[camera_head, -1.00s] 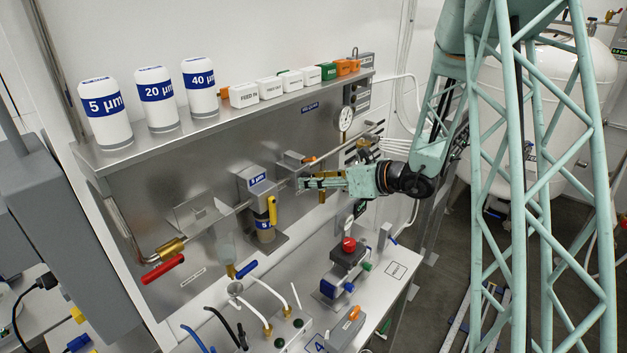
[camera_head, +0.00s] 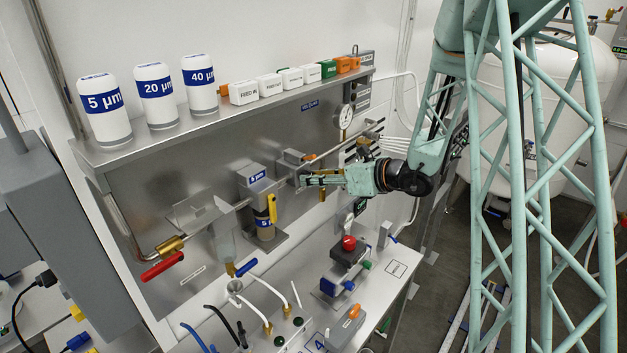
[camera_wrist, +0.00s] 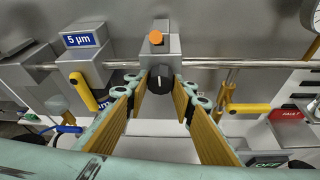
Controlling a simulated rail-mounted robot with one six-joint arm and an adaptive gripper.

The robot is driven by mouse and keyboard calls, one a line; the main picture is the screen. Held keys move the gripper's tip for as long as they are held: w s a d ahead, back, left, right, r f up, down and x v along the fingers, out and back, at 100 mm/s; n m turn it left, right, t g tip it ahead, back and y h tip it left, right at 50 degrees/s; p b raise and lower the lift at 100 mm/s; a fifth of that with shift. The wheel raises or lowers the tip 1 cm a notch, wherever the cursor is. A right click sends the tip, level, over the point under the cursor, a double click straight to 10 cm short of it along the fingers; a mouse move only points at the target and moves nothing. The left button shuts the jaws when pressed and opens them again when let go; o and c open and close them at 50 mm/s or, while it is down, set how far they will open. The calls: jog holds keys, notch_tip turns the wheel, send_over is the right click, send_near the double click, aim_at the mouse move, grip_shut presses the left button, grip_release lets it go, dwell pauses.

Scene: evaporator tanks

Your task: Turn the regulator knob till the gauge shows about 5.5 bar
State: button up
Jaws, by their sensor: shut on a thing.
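The regulator is a grey block (camera_wrist: 161,47) with an orange cap, on a horizontal pipe in the wrist view. Its black knob (camera_wrist: 160,80), with a white mark, faces down toward me. My gripper (camera_wrist: 160,84) is shut on the knob, one yellow-padded finger on each side. In the head view my gripper (camera_head: 306,180) reaches the panel from the right and hides the knob. The round white gauge (camera_head: 345,117) is up and right of it; its reading is too small to tell. The gauge is cut off at the wrist view's top right corner (camera_wrist: 312,12).
A 5 µm filter housing (camera_wrist: 86,52) with a yellow lever stands left of the regulator. A yellow-handled valve (camera_wrist: 240,107) is close on the right. A shelf (camera_head: 235,112) with filter cartridges and label blocks overhangs the panel. A workbench (camera_head: 396,268) with fittings lies below.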

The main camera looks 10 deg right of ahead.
jog(key=shift+n+t+h+b, duration=0.55)
jog(key=shift+n+b, duration=0.35)
jog(key=shift+b, duration=3.05)
jog(key=o, duration=0.8)
jog(key=shift+o, duration=0.2)
jog(key=shift+s, duration=0.1)
jog(key=v, duration=1.2)
jog(key=shift+r, duration=0.15)
